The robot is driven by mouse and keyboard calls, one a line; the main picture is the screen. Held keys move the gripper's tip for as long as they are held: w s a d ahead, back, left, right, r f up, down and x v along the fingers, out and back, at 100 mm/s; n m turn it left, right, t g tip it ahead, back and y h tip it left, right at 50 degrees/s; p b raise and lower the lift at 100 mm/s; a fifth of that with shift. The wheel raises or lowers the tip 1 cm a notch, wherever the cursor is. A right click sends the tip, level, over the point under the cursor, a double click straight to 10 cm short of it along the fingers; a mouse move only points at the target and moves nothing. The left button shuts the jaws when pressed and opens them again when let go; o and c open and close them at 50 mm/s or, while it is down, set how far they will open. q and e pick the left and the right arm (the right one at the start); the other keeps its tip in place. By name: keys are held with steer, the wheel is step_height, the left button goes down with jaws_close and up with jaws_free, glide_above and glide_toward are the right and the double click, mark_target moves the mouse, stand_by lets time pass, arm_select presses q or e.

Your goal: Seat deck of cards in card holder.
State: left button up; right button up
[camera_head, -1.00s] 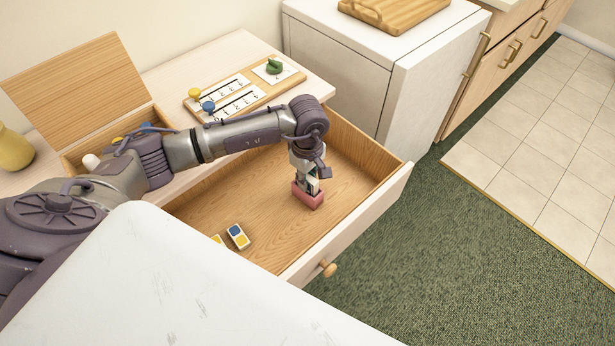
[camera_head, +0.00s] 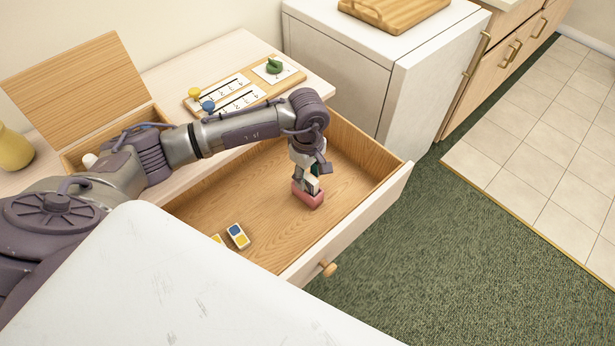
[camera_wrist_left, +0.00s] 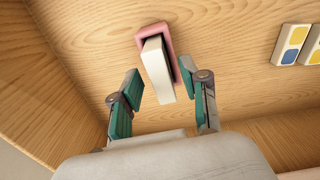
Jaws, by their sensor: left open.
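A pink card holder (camera_head: 305,196) stands on the drawer floor, and it also shows in the left wrist view (camera_wrist_left: 150,29). A pale deck of cards (camera_wrist_left: 157,68) stands upright in the holder, with its upper part sticking out; its lower end is hidden inside the holder. My left gripper (camera_head: 310,183) is over the holder in the drawer. In the left wrist view the fingers of my left gripper (camera_wrist_left: 160,78) are open, one on each side of the deck, with gaps visible. My right gripper is not in view.
The open wooden drawer (camera_head: 275,226) has walls around the holder. Blue-and-yellow tiles (camera_head: 238,236) lie at its near left. On the tabletop are a game board (camera_head: 245,88) and an open wooden box (camera_head: 75,80). A white cabinet (camera_head: 340,60) stands behind.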

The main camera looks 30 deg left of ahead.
arm_select(q)
step_height(320, 180, up, 11)
steer(key=shift+f+b, duration=0.2)
steer(key=shift+b, duration=0.25)
steer(key=shift+s+f, duration=0.1)
